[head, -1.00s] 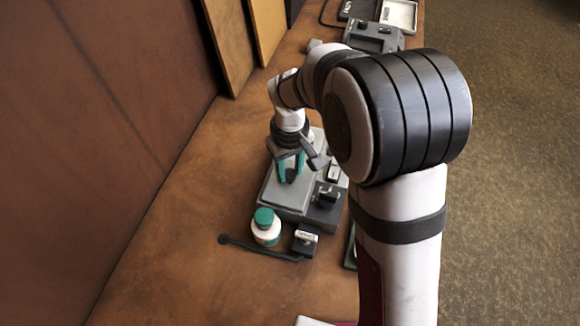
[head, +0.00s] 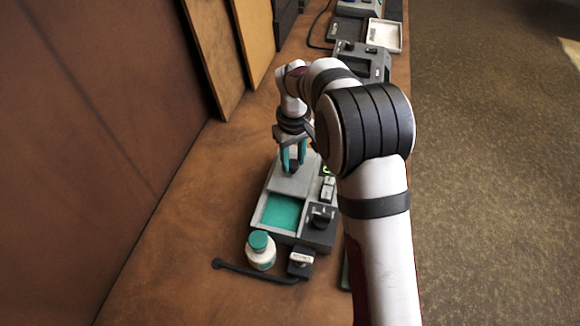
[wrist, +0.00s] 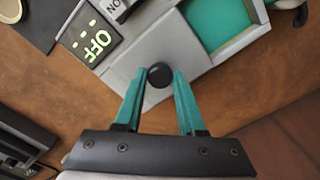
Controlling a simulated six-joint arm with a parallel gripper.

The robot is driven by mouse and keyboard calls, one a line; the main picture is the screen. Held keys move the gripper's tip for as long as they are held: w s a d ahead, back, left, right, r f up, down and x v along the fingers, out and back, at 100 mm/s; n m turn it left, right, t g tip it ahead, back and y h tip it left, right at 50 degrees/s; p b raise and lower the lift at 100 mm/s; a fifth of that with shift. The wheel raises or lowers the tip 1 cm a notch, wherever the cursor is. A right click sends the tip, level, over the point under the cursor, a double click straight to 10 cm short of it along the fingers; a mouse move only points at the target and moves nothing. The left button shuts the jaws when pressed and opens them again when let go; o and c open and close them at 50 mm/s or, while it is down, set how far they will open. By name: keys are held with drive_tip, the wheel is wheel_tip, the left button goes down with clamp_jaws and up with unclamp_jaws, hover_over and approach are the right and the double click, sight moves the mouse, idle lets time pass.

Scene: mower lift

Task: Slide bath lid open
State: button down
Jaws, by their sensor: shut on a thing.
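The bath (head: 257,232) is a grey box on the table, and part of its teal interior (head: 281,212) shows at the near end. Its grey sliding lid (head: 290,187) covers the far part. My gripper (head: 293,166) is over the lid, its teal fingers shut on the lid's black knob. In the wrist view the round black knob (wrist: 160,75) sits between the fingertips of my gripper (wrist: 157,88), and the open teal part (wrist: 217,22) is at the upper right.
A display reading OFF (wrist: 92,38) and an ON switch (wrist: 118,8) are beside the lid. More devices (head: 362,60) lie farther back.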

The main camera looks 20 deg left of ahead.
drive_tip(key=c, duration=0.5)
unclamp_jaws()
drive_tip(key=shift+r, duration=0.15)
wheel_tip(320, 180, up, 16)
drive_tip(key=shift+f, duration=0.2)
drive_tip(key=shift+r, duration=0.2)
wheel_tip(320, 180, up, 5)
hover_over(293, 163)
idle(1.0)
idle(0.4)
